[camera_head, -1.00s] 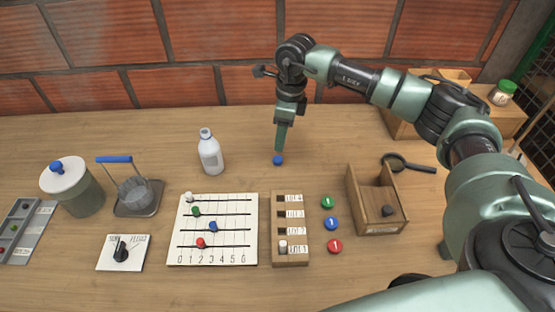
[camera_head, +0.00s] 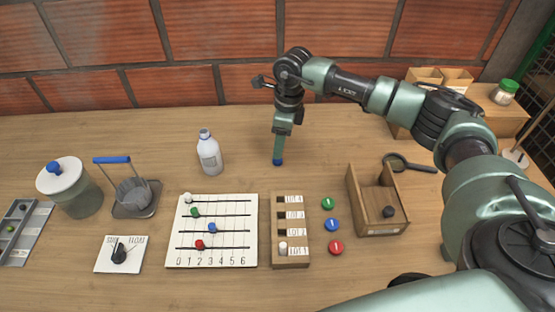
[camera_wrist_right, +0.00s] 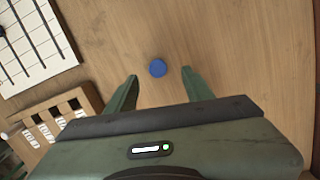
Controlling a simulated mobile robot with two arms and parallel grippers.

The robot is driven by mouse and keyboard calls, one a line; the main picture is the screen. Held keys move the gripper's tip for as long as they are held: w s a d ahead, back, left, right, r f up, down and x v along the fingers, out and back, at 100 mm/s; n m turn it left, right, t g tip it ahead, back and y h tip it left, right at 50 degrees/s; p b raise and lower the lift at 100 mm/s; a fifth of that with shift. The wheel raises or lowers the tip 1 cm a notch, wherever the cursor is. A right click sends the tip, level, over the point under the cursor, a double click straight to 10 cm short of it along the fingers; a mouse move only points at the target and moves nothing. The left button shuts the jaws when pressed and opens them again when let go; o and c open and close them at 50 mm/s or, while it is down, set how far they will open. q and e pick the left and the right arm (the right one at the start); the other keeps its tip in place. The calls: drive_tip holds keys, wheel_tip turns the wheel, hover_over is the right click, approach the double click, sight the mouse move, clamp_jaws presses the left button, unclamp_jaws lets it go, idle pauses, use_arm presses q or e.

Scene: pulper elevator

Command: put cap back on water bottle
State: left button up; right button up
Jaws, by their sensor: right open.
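A white water bottle (camera_head: 209,153) stands upright on the table, left of my right arm; its mouth looks bluish-grey at the top. A small blue cap (camera_head: 277,162) lies on the table to the right of the bottle. My right gripper (camera_head: 278,157) points down over the cap, its fingertips at or just above it in the head view. In the right wrist view the cap (camera_wrist_right: 158,68) lies ahead of the open fingers (camera_wrist_right: 158,82), roughly centred between them, and nothing is held. My left gripper is not in view.
A slider board (camera_head: 230,255), a slotted wooden block (camera_head: 291,262), coloured discs (camera_head: 331,224) and a wooden box (camera_head: 360,212) stand in front. The table between bottle and cap is clear.

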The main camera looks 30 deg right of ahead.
sight(277, 161)
drive_tip(key=f, duration=0.1)
drive_tip(key=f+p, duration=0.1)
drive_tip(key=f, duration=0.2)
drive_tip(key=shift+s+a+f, duration=0.1)
drive_tip(key=shift+a+f, duration=0.05)
drive_tip(key=shift+a, duration=0.1)
drive_tip(key=shift+f+p, duration=0.3)
drive_tip(key=shift+f, duration=0.2)
clamp_jaws()
